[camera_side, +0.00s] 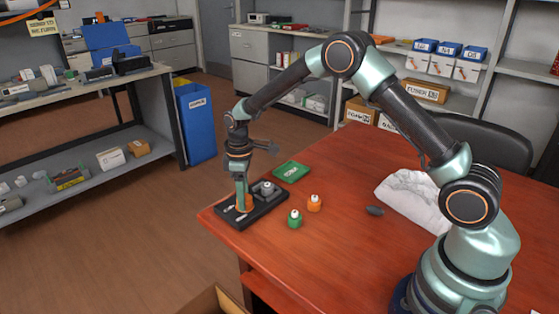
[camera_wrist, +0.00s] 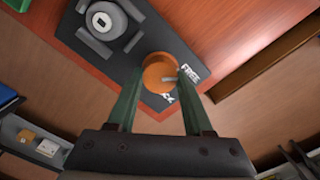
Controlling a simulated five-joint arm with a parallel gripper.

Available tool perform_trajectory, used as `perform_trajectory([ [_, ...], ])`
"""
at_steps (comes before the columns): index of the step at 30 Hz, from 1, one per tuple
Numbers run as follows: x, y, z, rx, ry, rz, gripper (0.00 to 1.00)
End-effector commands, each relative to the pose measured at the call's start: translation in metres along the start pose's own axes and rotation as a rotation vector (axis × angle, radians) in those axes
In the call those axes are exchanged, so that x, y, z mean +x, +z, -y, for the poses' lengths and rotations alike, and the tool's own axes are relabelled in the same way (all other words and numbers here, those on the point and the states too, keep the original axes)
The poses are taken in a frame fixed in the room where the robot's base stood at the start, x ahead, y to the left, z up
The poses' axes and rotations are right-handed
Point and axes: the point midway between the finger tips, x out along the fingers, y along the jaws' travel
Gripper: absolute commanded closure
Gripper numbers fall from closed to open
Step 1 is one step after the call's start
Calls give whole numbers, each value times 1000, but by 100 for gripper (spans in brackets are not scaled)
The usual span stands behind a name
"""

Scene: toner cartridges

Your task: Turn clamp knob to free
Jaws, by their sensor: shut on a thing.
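The orange clamp knob (camera_wrist: 159,70) stands on a dark fixture plate (camera_wrist: 95,48). My gripper (camera_wrist: 159,78) is shut on the knob, one green finger on each side. A pale pointer on the knob points right in the wrist view, toward the white FREE lettering (camera_wrist: 190,73). A second white label (camera_wrist: 167,98) is partly hidden, with only its end readable. A grey round part (camera_wrist: 105,20) sits between grey blocks on the plate. In the side view, my gripper (camera_side: 242,198) reaches straight down onto the fixture plate (camera_side: 267,207), and the knob is mostly hidden.
The fixture lies near the corner of the red table (camera_side: 340,260). A green tray (camera_side: 291,171) is behind it. A green bottle (camera_side: 295,219) and an orange bottle (camera_side: 314,204) stand to its right. A dark grey lump (camera_side: 375,210) and white cloth (camera_side: 412,196) lie farther right.

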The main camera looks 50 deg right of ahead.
Motion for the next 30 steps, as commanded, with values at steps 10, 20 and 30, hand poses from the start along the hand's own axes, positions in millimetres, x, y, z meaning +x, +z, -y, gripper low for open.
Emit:
perform_trajectory([
  [10, -1, -1, 0, 0, 1, -2, 19],
  [20, -23, -1, -1, 1, 4, -5, 19],
  [30, -91, -1, -1, 0, 4, -6, 19],
])
